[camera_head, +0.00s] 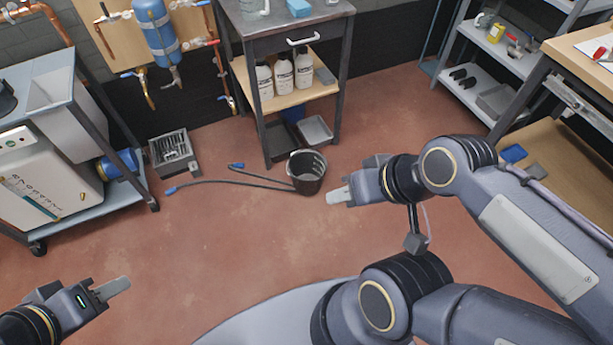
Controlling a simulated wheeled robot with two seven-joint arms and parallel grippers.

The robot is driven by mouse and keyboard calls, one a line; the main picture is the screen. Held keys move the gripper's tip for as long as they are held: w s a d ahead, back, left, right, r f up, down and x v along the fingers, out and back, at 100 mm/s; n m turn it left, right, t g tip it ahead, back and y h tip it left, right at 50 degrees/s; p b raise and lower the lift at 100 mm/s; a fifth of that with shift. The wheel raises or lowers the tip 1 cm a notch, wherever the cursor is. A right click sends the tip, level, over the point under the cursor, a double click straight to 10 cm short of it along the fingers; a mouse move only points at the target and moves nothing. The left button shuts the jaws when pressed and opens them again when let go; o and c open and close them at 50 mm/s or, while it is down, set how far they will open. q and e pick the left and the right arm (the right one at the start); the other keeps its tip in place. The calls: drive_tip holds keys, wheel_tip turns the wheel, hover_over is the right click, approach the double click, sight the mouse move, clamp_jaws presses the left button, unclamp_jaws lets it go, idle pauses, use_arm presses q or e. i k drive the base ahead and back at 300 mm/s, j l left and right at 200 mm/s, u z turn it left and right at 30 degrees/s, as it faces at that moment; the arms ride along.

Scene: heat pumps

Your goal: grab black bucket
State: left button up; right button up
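The black bucket (307,173) stands upright on the reddish floor, in front of the grey workbench and near the picture's centre. My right gripper (338,195) comes in from the right. In the picture its pale fingertips lie just to the right of the bucket and slightly below it, with a visible gap. I cannot tell its height above the floor. My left gripper (118,287) is at the lower left, far from the bucket. Only one finger shape shows clearly on each gripper, so their opening is unclear. Neither is seen holding anything.
Dark hoses (235,182) with blue ends lie on the floor left of the bucket. The workbench (279,40) holds several white bottles (283,74) on its shelf.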

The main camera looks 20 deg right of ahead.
sight(308, 167)
drive_tip(key=i+l+z, duration=0.2)
drive_tip(key=i+l, duration=0.25)
drive_tip(key=i+l+z, duration=0.2)
drive_tip(key=i+l, duration=0.2)
drive_tip(key=i+l+z, duration=0.2)
drive_tip(key=i, duration=0.4)
drive_tip(key=l, duration=0.1)
